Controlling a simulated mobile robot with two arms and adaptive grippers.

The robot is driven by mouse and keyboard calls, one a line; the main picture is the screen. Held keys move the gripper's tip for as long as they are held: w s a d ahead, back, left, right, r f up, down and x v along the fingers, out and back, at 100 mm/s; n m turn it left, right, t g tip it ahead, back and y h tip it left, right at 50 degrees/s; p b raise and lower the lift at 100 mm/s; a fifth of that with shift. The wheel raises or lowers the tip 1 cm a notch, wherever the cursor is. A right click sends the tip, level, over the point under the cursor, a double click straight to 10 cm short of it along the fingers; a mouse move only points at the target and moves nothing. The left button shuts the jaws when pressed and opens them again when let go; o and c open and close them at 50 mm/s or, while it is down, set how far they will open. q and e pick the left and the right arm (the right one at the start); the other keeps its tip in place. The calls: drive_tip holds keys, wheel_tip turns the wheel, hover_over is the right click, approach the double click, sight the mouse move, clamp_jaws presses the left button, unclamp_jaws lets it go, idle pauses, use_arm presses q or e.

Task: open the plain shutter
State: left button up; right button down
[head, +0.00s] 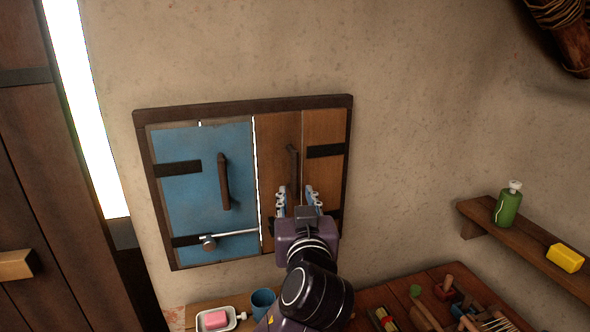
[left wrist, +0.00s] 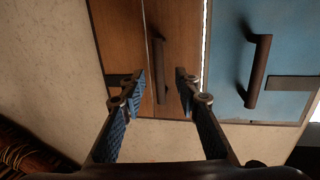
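The plain shutter (head: 324,130) is the bare brown wooden leaf on the right of a dark-framed wall opening, and it sits closed in the frame. Its dark upright handle (head: 292,160) is partly behind my left gripper (head: 297,194). In the left wrist view the plain shutter (left wrist: 180,30) and its handle (left wrist: 160,70) lie ahead. The gripper's fingers (left wrist: 161,85) are open, one on each side of the handle's line; contact cannot be told. My right gripper is not in view.
The blue shutter (head: 190,140) beside it has a handle (head: 223,182) and a metal bar (head: 232,235) low down, reaching toward the plain leaf. Below are a blue cup (head: 263,300), a soap dish (head: 240,318) and several tools. A shelf (head: 530,250) holds a green bottle (head: 507,207).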

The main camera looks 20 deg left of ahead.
sight(295, 172)
use_arm(q)
drive_tip(key=w+r+p, duration=0.1)
drive_tip(key=w, duration=0.1)
drive_tip(key=w+a+p, duration=0.1)
drive_tip(key=w, duration=0.1)
drive_tip(key=w+a+r+p, duration=0.1)
drive_tip(key=w, duration=0.1)
drive_tip(key=shift+w+a+r+p, duration=0.15)
drive_tip(key=shift+a+r+p, duration=0.05)
drive_tip(key=shift+r+p, duration=0.15)
drive_tip(key=shift+w+a+f, duration=0.15)
drive_tip(key=shift+w+a, duration=0.05)
drive_tip(key=shift+w, duration=0.35)
clamp_jaws()
